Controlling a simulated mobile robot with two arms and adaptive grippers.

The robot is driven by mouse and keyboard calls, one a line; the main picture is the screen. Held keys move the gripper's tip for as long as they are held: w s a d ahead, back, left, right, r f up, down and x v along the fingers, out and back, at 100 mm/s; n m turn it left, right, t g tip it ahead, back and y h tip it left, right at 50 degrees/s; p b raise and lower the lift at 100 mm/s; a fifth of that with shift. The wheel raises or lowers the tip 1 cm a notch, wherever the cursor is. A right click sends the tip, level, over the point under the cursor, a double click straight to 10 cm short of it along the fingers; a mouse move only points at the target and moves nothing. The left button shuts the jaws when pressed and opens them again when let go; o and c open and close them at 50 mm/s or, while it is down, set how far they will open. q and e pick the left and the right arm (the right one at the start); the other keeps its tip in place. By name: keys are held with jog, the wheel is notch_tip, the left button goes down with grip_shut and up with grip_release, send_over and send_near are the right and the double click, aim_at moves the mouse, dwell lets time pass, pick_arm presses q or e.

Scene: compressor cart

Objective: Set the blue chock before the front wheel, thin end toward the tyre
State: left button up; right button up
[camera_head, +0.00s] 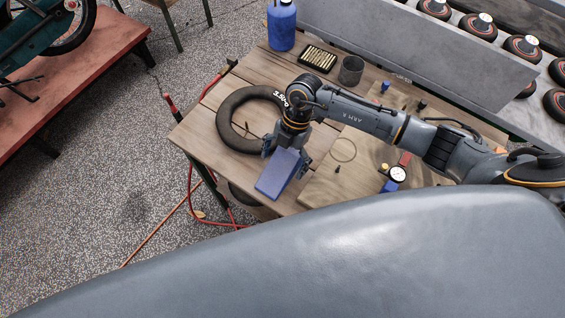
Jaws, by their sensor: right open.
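The blue chock (274,178) is a blue block at the near edge of the wooden top, long side slanting toward me. My right gripper (287,153) is at its far end, open, with its fingers on either side of it. I cannot tell whether they touch it, nor which end is thin. A dark rounded shape (243,196), perhaps the front wheel, shows partly under the near edge of the wooden top; most of it is hidden. My left gripper is not in view.
The wooden top (205,135) holds a black tyre (232,130), a blue bottle (282,25), a dark cup (351,70), a tray of brass-coloured pieces (318,58) and a gauge (398,174). A red hose (190,195) hangs at the left. Speckled floor (100,190) is open beyond.

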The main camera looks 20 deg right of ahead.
jog(key=c, duration=1.6)
jog(key=shift+c, duration=0.8)
jog(key=shift+r, duration=0.15)
